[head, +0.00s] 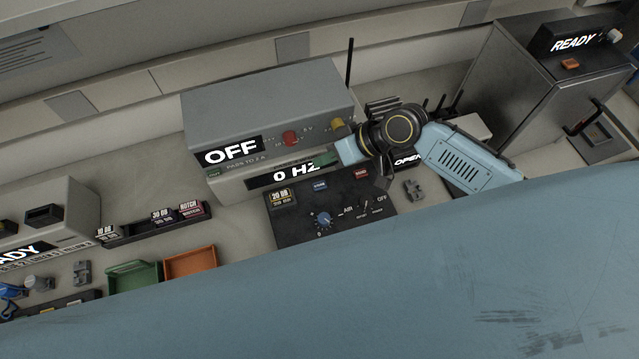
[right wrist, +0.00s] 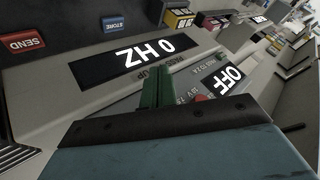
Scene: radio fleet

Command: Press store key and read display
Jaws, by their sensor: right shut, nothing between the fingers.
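The blue store key (head: 320,186) sits on the dark sloped panel in the head view. In the right wrist view the key (right wrist: 113,22) reads STORE, with the red SEND key (right wrist: 22,41) beside it. The display (head: 277,178) reads "0 HZ", and shows upside down in the right wrist view (right wrist: 98,68). My right gripper (head: 320,161) is shut and empty, its green fingers over the display's top edge and apart from the store key. The fingers also show in the right wrist view (right wrist: 157,80). My left gripper is not in view.
A grey box (head: 260,105) with an "OFF" screen (head: 233,151) stands behind the display. A blue knob (head: 322,220) and a switch sit on the panel (head: 290,229). Green (head: 135,276) and orange (head: 190,264) trays lie left. A dark cabinet (head: 530,95) stands right.

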